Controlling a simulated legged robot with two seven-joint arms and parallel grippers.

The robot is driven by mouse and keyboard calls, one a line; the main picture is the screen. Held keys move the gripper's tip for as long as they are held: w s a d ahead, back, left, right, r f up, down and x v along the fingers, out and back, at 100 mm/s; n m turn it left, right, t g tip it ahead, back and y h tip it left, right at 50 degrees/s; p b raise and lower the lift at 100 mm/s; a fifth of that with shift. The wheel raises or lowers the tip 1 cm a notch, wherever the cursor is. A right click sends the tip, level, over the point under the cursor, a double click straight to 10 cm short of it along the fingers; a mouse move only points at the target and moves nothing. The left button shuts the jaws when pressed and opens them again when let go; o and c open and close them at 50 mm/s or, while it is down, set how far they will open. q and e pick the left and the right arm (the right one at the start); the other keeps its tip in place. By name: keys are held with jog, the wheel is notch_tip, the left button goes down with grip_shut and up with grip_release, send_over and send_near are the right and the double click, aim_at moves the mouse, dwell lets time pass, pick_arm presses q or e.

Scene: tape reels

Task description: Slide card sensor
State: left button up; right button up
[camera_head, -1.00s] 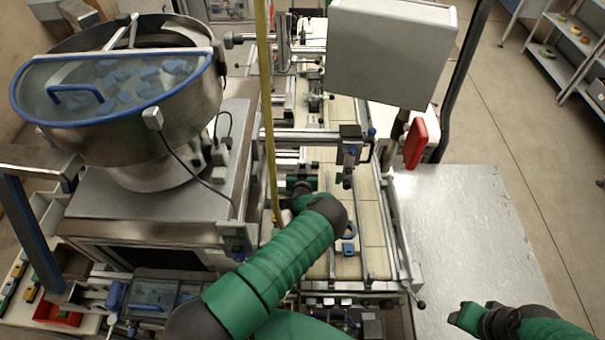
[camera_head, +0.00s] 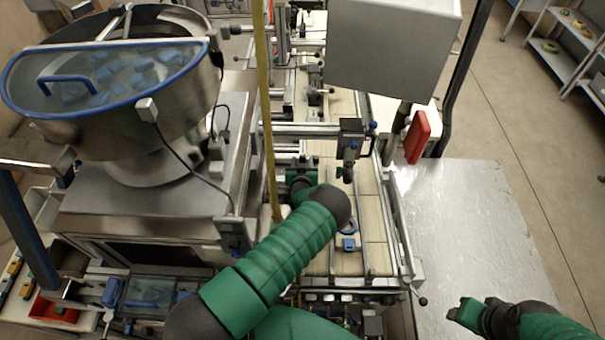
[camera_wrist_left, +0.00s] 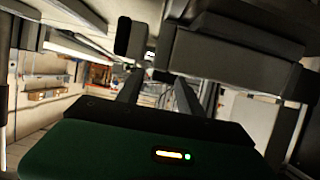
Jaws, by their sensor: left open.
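A dark sensor head (camera_head: 351,150) hangs from a metal crossbar (camera_head: 305,131) over the pale conveyor (camera_head: 347,262); I cannot tell for sure that it is the card sensor. My left gripper (camera_head: 300,176) is among the fittings at the conveyor's left side, below the crossbar. Its fingertips are hard to make out there. In the left wrist view my left gripper (camera_wrist_left: 156,88) shows two dark fingers apart, with dark block-shaped parts close above them. I see nothing clearly held. My right gripper (camera_head: 467,314) is low over the bare metal table at right, its jaws unclear.
A steel bowl feeder (camera_head: 120,135) with blue pieces stands at left. A yellow vertical post (camera_head: 265,95) is close to my left arm. A grey box (camera_head: 390,50) and a red panel (camera_head: 417,137) stand at right. The metal table (camera_head: 475,215) is clear.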

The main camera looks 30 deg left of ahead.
pick_arm(q)
jog(key=b+v, duration=0.3)
jog(key=v, duration=1.2)
jog(key=shift+f, duration=0.15)
